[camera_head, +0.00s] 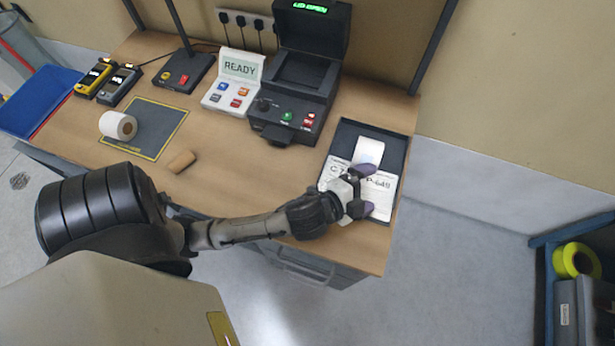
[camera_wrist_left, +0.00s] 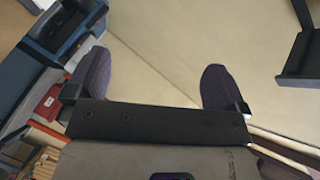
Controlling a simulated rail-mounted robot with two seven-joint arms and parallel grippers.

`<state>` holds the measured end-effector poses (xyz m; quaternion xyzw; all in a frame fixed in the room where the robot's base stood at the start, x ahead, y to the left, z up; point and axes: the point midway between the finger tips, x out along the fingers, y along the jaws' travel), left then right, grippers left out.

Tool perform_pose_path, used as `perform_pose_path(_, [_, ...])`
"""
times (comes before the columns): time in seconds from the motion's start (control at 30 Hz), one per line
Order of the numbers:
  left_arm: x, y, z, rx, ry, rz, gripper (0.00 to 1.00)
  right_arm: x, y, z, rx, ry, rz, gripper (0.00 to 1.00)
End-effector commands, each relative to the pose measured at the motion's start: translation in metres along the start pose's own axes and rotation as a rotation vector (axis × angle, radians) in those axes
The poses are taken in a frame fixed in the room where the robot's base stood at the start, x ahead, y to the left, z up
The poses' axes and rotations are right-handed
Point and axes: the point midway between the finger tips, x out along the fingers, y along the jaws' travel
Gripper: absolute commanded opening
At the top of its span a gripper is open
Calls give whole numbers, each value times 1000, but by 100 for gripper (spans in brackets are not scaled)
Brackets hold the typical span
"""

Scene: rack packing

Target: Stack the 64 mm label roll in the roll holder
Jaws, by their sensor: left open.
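A white label roll (camera_head: 118,125) with a brown core lies on its side on the dark yellow-edged mat at the left of the bench. No size marking is legible on it. The label printer (camera_head: 294,98) stands at the back with its lid up and its bay open; I cannot tell a separate roll holder. My left gripper (camera_head: 364,190) is over the dark tray (camera_head: 393,148) at the right, far from the roll. Its purple fingers are apart, and the left wrist view shows nothing between them (camera_wrist_left: 155,85). My right gripper is not in view.
The tray holds printed paper (camera_head: 382,205) and a white piece (camera_head: 369,150), partly behind the gripper. A small tan block (camera_head: 181,161) lies near the mat. A READY panel (camera_head: 232,82) and handheld devices (camera_head: 118,84) stand along the back. The front middle bench is clear.

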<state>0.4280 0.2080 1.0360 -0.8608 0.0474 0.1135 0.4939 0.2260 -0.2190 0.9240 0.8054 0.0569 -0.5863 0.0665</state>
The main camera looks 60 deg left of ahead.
Motion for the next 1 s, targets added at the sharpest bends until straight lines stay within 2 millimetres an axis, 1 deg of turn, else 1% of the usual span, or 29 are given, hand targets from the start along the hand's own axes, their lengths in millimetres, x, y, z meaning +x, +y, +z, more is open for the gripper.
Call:
perform_pose_path(0.03, [-17, 21, 21, -136, -112, 99, 100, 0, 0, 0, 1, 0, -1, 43])
perform_pose_path(0.07, [-28, 33, 33, -214, -179, 156, 100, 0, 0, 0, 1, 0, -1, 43])
perform_pose_path(0.1, [-43, 48, 46, -311, -266, 227, 100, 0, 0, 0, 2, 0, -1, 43])
perform_pose_path(0.17, [-67, 69, 62, -435, -390, 322, 100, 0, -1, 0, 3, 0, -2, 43])
perform_pose_path(0.2, [-83, 81, 70, -505, -465, 379, 100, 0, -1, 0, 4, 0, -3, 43])
perform_pose_path(0.3, [-118, 103, 82, -639, -622, 490, 100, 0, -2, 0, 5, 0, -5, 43])
perform_pose_path(0.4, [-145, 117, 88, -722, -734, 566, 100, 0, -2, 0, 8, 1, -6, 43])
perform_pose_path(0.43, [-150, 120, 90, -738, -758, 582, 100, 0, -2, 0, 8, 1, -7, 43])
perform_pose_path(0.5, [-161, 124, 91, -767, -801, 609, 100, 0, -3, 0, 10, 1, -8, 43])
perform_pose_path(0.6, [-168, 127, 92, -786, -831, 629, 100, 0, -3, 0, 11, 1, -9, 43])
perform_pose_path(1.0, [-169, 128, 92, -787, -835, 631, 100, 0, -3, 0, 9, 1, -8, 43])
